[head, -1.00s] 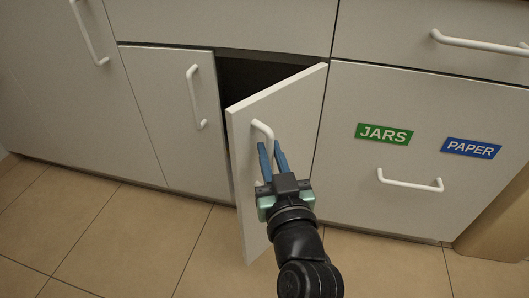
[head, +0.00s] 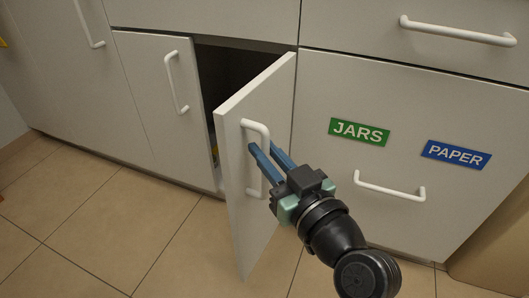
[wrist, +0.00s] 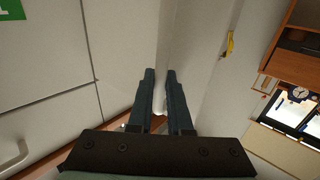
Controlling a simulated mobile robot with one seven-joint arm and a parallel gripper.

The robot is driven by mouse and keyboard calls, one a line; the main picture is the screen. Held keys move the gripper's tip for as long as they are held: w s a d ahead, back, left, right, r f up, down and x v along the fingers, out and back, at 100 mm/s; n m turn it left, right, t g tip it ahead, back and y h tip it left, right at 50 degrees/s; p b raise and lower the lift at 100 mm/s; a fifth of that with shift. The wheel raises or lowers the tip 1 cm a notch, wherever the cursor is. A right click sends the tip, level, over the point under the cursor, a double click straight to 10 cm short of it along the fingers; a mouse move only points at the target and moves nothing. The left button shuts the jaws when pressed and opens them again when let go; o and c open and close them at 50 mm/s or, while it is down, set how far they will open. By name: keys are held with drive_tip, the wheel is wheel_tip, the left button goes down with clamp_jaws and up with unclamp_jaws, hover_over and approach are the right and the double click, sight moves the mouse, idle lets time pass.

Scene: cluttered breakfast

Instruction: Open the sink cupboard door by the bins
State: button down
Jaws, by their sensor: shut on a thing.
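The sink cupboard door (head: 250,160) stands partly open, swung out from its hinge side at the right, next to the bin front. Its white handle (head: 255,127) is on the door's outer face, near the free edge. My gripper (head: 262,160) has its blue fingers at the handle and is shut on it. In the wrist view the two fingers (wrist: 160,92) reach toward the door, with a bit of the white handle (wrist: 159,108) between them. The dark cupboard opening (head: 225,75) shows behind the door; most of its inside is hidden.
The bin front with a green JARS label (head: 359,131) and a blue PAPER label (head: 455,154) is to the right, with its own handle (head: 390,190). A closed door (head: 150,100) is to the left. Tiled floor (head: 110,225) in front is clear.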

drive_tip(key=shift+w+d, duration=0.15)
drive_tip(key=shift+d, duration=0.35)
drive_tip(key=c, duration=1)
unclamp_jaws()
drive_tip(key=shift+o, duration=0.8)
drive_tip(key=shift+a, duration=0.2)
drive_tip(key=p+v, duration=0.4)
drive_tip(key=v, duration=0.9)
drive_tip(key=shift+p, duration=0.4)
drive_tip(key=shift+a+f, duration=0.1)
